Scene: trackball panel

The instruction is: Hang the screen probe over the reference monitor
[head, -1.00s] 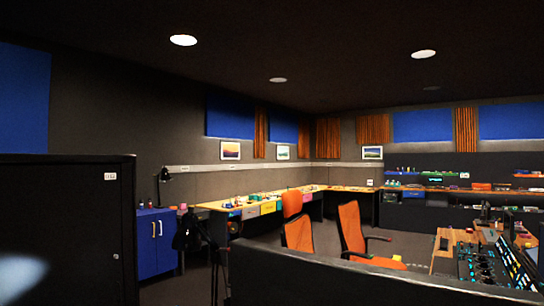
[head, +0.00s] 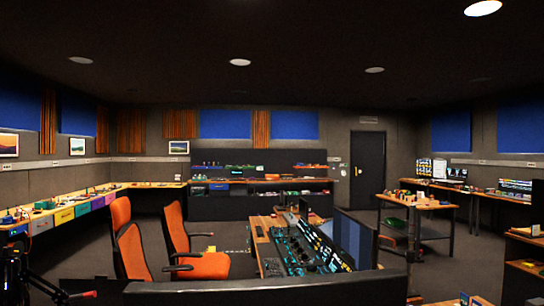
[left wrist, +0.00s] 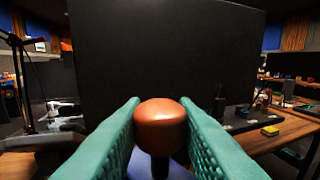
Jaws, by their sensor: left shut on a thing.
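In the left wrist view my left gripper (left wrist: 161,102) has two teal, textured fingers. They are shut on a rounded orange-brown piece (left wrist: 160,115) with a dark stem below it. It may be part of the screen probe, but I cannot tell. A large black flat panel (left wrist: 165,50) stands upright just beyond the fingers and fills the middle of that view. It may be a monitor's back. In the head view a monitor with a blue striped screen (head: 354,240) stands at the right end of the console (head: 290,250). I cannot tell whether it is the reference monitor. My right gripper is in neither view.
A dark panel edge (head: 250,292) crosses the head view's bottom. Orange chairs (head: 190,255) stand left of the console. A wooden table (head: 412,200) stands at the right. In the left wrist view a wooden desk (left wrist: 275,135) carries a yellow block (left wrist: 270,130).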

